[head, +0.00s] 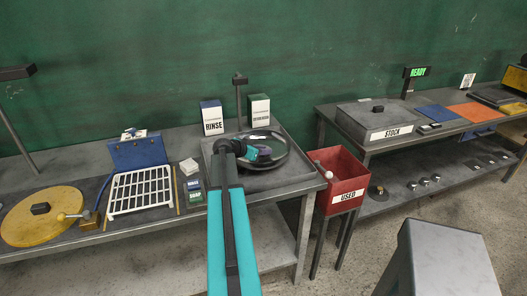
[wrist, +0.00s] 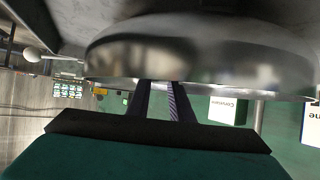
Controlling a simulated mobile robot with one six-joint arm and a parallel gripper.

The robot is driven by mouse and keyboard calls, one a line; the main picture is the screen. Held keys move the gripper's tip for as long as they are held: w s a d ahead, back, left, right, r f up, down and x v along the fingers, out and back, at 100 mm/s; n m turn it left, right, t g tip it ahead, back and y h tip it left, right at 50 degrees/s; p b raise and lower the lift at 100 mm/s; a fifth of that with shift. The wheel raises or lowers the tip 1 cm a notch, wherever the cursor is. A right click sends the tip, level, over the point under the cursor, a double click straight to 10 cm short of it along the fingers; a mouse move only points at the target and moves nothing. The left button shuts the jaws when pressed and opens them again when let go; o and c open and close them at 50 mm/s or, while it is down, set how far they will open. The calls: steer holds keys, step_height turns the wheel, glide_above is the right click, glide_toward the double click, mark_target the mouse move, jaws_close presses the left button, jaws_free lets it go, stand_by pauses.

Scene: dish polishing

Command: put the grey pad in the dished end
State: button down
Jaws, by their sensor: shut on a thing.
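The dished end (head: 282,164) is a round, shiny metal dish in a grey tray on the left bench. In the wrist view its curved metal wall (wrist: 200,55) fills the upper middle. My gripper (head: 266,153) is at the dish, over its inside in the head view. In the wrist view the two dark fingers of my gripper (wrist: 160,92) are close together, and their tips go out of sight behind the dish's edge. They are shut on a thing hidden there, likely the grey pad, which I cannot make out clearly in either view.
A red USED bin (head: 342,175) stands right, before the STOCK bench.

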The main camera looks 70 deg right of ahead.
steer(key=shift+f+b, duration=0.25)
steer(key=shift+b, duration=0.15)
steer(key=c, duration=1.6)
jaws_free()
steer(key=shift+r+p, duration=0.5)
steer(key=shift+p, duration=0.3)
steer(key=shift+r+p, duration=0.25)
steer(key=shift+p, duration=0.2)
steer(key=shift+w+a+b, duration=0.1)
steer(key=shift+a+b, duration=0.2)
steer(key=shift+b, duration=0.05)
steer(key=b+v, duration=0.4)
steer(key=v, duration=0.7)
steer(key=shift+w+a+r, duration=0.1)
steer(key=shift+w, duration=0.05)
